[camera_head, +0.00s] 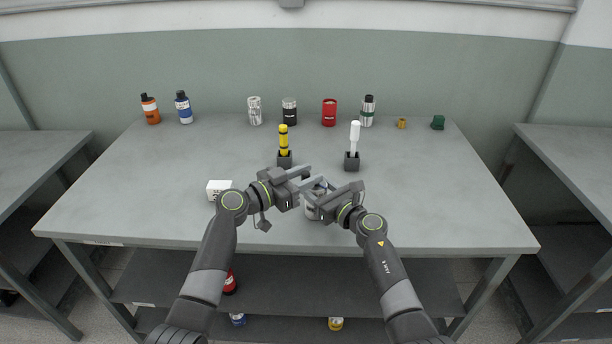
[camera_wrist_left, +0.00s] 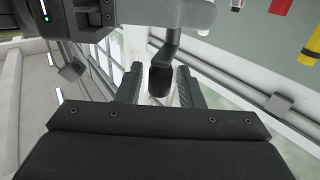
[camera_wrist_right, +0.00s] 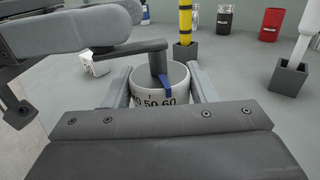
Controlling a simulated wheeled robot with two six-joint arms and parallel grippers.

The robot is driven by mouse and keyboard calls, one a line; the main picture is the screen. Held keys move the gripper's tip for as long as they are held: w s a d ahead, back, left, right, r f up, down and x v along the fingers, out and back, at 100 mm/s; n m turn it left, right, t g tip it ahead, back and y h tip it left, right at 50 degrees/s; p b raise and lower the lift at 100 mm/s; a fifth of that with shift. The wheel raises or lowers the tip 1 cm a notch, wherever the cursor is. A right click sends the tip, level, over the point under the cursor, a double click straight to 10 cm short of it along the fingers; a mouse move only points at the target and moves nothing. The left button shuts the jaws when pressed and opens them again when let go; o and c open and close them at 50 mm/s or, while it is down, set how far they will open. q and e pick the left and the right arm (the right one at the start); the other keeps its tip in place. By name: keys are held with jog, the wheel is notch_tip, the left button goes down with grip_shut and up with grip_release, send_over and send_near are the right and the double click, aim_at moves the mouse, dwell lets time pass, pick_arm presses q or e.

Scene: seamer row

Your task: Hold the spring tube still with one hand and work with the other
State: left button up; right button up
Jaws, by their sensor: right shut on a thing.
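The spring tube appears to be the short white cylinder with black numbers and an open top (camera_wrist_right: 160,98); a blue strip (camera_wrist_right: 166,86) shows at its rim. My right gripper (camera_head: 318,203) is shut around the cylinder's sides, with a finger on each side in the right wrist view. In the head view the grippers hide most of the cylinder. My left gripper (camera_head: 308,181) is just above and left of it. In the left wrist view its fingers (camera_wrist_left: 159,88) are apart, with a dark pad between them in the picture. A grey finger-like part reaches over the cylinder in the right wrist view.
A yellow tool (camera_head: 284,140) and a white tool (camera_head: 354,138) stand in dark holders behind my grippers. A white block (camera_head: 219,188) lies left of my left gripper. Bottles and cans, including a red can (camera_head: 329,112), line the back. The table's right side is clear.

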pick_arm(q)
grip_shut()
jog(key=shift+m+g+h, duration=0.3)
jog(key=m+g, duration=0.1)
jog(key=m+g+h, duration=0.1)
jog(key=g, duration=0.1)
jog(key=w+a+m+g+h, duration=0.1)
jog(key=shift+f+g, duration=0.15)
jog(key=shift+g, duration=0.15)
jog(key=shift+w+m+g, duration=0.1)
jog(key=shift+m+g, duration=0.3)
jog(key=shift+w+f+m+g+h, duration=0.1)
jog(key=shift+w+m+g+h, duration=0.1)
jog(key=shift+m+g+h, duration=0.3)
jog(key=shift+g, duration=0.3)
jog(key=shift+a+m+g, duration=0.1)
jog(key=shift+m+g, duration=0.4)
jog(key=shift+g, duration=0.3)
